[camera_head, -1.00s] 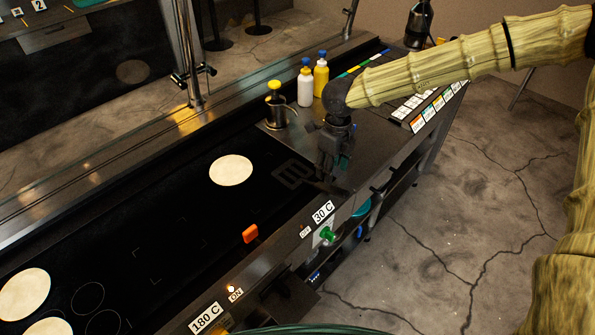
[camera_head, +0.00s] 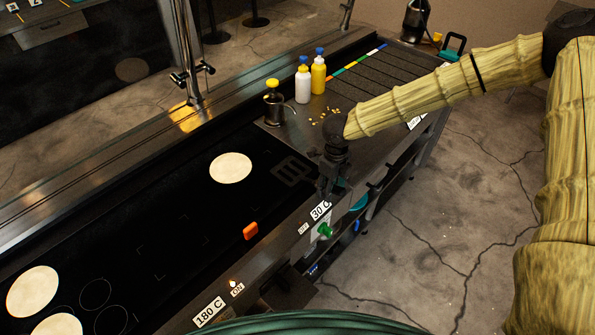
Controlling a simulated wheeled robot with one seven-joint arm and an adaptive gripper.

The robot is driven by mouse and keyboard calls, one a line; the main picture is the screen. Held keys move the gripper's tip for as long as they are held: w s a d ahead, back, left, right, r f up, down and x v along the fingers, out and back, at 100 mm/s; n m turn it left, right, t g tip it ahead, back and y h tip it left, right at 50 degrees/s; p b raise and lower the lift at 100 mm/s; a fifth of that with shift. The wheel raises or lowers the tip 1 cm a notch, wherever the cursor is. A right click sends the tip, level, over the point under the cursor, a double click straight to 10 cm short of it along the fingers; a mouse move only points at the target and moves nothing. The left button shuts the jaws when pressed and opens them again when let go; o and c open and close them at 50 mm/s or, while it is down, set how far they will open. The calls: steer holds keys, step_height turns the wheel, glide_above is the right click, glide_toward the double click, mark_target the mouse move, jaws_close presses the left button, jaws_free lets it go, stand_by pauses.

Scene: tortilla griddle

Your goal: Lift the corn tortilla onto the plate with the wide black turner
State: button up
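A pale round tortilla (camera_head: 231,167) lies flat on the black griddle (camera_head: 180,215). Two more pale rounds, one whole (camera_head: 33,291) and one cut by the picture edge (camera_head: 60,325), lie at the lower left. I cannot tell which is corn. A dark slotted shape (camera_head: 293,171), which looks like the turner's head, lies right of the upper tortilla, apart from it. My gripper (camera_head: 326,192) points down at the front edge, just right of the slotted shape. Its fingers are dark and small, so I cannot tell whether they hold a handle. I cannot identify the plate.
A white bottle (camera_head: 303,85), a yellow bottle (camera_head: 318,77) and a yellow-topped metal pot (camera_head: 273,105) stand behind my gripper. A green knob (camera_head: 325,230) is on the front panel. A tall tap (camera_head: 190,60) stands behind.

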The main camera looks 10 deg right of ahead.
steer(key=shift+f, duration=0.1)
steer(key=c, duration=1.1)
steer(key=shift+w+r+b, duration=0.1)
steer(key=shift+r+b, duration=0.85)
steer(key=shift+r, duration=0.75)
steer(key=s+a+b, duration=0.2)
steer(key=s, duration=0.6)
steer(key=s+a+r+b, duration=0.1)
steer(key=s+a+b, duration=0.1)
steer(key=s, duration=0.5)
steer(key=shift+s+r+b, duration=0.3)
steer(key=shift+s+b, duration=0.05)
steer(key=shift+b, duration=0.4)
